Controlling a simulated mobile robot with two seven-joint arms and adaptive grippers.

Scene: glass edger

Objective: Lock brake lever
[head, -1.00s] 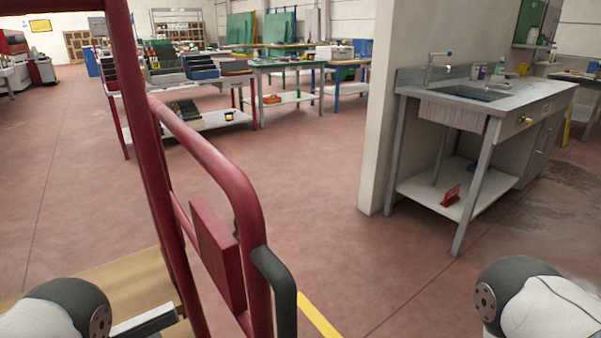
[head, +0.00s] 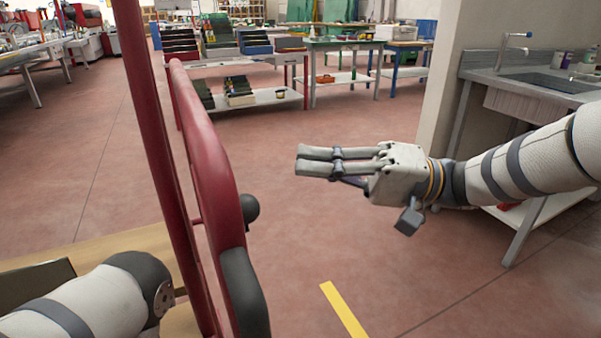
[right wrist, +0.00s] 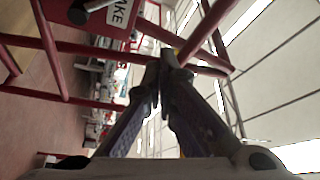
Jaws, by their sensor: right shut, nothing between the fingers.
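A red tubular cart frame (head: 205,150) stands at the left in the head view, with a black grip (head: 243,290) on its near end. A round black knob (head: 250,208) sticks out from the frame's right side; it appears to be the end of the brake lever. In the right wrist view a red plate (right wrist: 75,12) bears a partly cut-off label (right wrist: 119,14) reading "KE", with a dark rod-like lever (right wrist: 95,4) beside it. My right gripper (head: 299,160) is shut and empty, pointing left, up and right of the knob and apart from it. My left gripper is out of view.
A wooden cart deck (head: 125,243) lies at the lower left, under my left arm. A sink bench (head: 530,85) and wall stand at the right. Workbenches with bins (head: 240,95) are at the back. The floor right of the cart is open, with a yellow stripe (head: 343,310).

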